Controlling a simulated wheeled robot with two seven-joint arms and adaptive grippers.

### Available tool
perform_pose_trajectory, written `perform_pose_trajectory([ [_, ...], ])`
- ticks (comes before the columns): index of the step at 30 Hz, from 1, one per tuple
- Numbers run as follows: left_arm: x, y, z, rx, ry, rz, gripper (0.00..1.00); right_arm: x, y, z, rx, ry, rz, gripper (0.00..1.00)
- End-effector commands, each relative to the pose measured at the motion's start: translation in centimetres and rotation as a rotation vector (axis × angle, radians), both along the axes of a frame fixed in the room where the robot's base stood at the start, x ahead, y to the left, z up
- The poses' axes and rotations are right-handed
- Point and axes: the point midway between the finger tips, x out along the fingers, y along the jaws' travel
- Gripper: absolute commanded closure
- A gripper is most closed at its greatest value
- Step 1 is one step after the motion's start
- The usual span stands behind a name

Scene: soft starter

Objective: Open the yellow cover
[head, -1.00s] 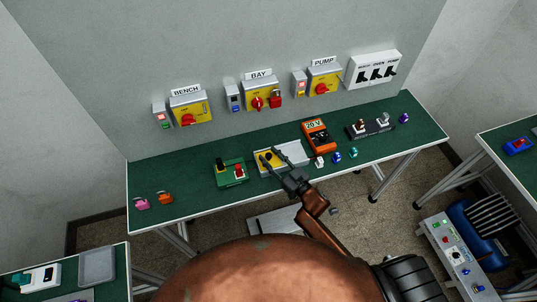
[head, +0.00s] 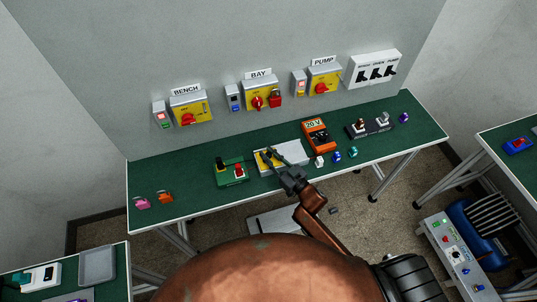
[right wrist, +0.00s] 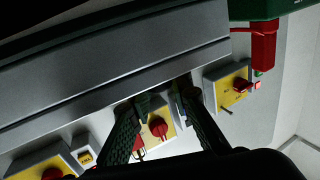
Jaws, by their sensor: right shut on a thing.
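The yellow cover (head: 267,161) is on the left part of a pale grey box (head: 293,153) on the green bench. My right gripper (head: 268,152) reaches over the box from the front, its fingers at the cover. It is shut on the cover, though the fingers hide part of the contact. In the right wrist view, the two dark fingers (right wrist: 163,95) stand apart, their tips against the edge of a long grey body (right wrist: 100,65). The yellow cover itself is not clear there. My left gripper is not in view.
A green box with a red button (head: 233,172) stands close left of the grey box. An orange meter (head: 318,134) stands behind right. Small coloured parts (head: 338,156) lie to the right. Yellow switch boxes (head: 262,95) hang on the wall behind. The bench's left part is mostly clear.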

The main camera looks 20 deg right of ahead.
Motion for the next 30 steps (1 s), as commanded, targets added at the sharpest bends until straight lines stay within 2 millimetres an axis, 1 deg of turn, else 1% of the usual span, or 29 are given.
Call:
perform_pose_trajectory([
  [12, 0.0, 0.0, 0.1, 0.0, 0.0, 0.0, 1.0, 0.0, -0.2, 0.0, -0.001, 0.0, 0.0, 1.0],
  [14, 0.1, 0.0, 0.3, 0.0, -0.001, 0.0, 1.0, 0.0, -0.9, 0.0, -0.003, 0.001, 0.0, 1.0],
  [18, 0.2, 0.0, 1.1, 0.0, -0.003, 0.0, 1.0, 0.1, -3.9, 0.1, -0.006, 0.001, -0.001, 1.0],
  [22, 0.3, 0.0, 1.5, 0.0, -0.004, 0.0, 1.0, 0.2, -6.3, 0.0, -0.004, 0.001, 0.0, 1.0],
  [25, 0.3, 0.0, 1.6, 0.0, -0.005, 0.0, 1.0, 0.2, -7.1, 0.0, -0.002, 0.0, 0.0, 1.0],
  [30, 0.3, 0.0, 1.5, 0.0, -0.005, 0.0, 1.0, 0.2, -7.3, 0.0, 0.0, 0.0, 0.0, 1.0],
])
